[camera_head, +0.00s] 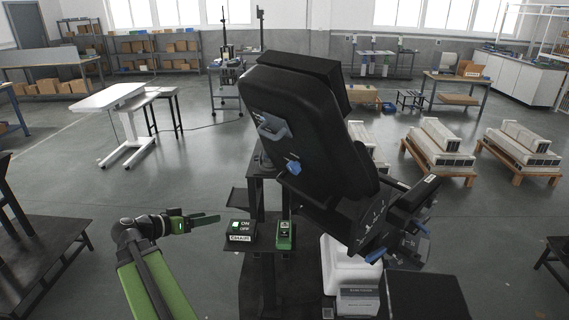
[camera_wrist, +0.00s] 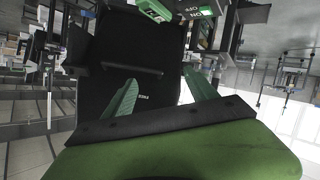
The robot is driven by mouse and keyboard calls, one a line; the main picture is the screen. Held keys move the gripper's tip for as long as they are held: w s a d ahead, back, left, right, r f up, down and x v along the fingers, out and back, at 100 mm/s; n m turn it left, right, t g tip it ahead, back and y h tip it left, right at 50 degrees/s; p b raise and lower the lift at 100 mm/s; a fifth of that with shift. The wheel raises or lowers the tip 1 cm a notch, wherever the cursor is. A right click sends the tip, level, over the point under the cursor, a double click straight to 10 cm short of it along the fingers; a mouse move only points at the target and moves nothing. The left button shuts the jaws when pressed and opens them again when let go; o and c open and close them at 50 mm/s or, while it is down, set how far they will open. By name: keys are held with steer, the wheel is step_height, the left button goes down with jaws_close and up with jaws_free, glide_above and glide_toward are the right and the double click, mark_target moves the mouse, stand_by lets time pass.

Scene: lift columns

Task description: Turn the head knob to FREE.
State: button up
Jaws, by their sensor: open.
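A black reclining chair (camera_head: 295,110) stands tilted at the middle of the head view. Its back carries a blue knob (camera_head: 293,166) and a grey-blue handle (camera_head: 272,126). Blue levers (camera_head: 374,256) sit lower at its side. I cannot tell which of these is the head knob, and no FREE mark is readable. My gripper (camera_head: 205,220) is left of the chair, apart from it, beside the switch box. In the wrist view my gripper (camera_wrist: 160,92) has its two green fingers spread with nothing held between them.
An ON/OFF switch box (camera_head: 241,230) labelled CHAIR and a green box (camera_head: 285,236) sit on a black stand just right of my gripper. The green box (camera_wrist: 154,10) also shows in the wrist view. A white table (camera_head: 110,97) stands at left. Open floor lies between.

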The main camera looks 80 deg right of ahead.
mark_target(290, 169)
steer(key=s+d+r+m+g+h, duration=0.1)
steer(key=s+d+r+m+g, duration=0.5)
steer(key=s+r, duration=0.5)
steer(key=shift+t, duration=0.5)
steer(key=x, duration=1.2)
steer(key=f+x, duration=0.1)
steer(key=x, duration=0.5)
steer(key=shift+s+f+p, duration=0.1)
steer(key=shift+s+p, duration=0.05)
steer(key=shift+p, duration=0.25)
steer(key=c, duration=1.4)
steer(key=shift+a+f, duration=0.1)
steer(key=shift+f, duration=0.05)
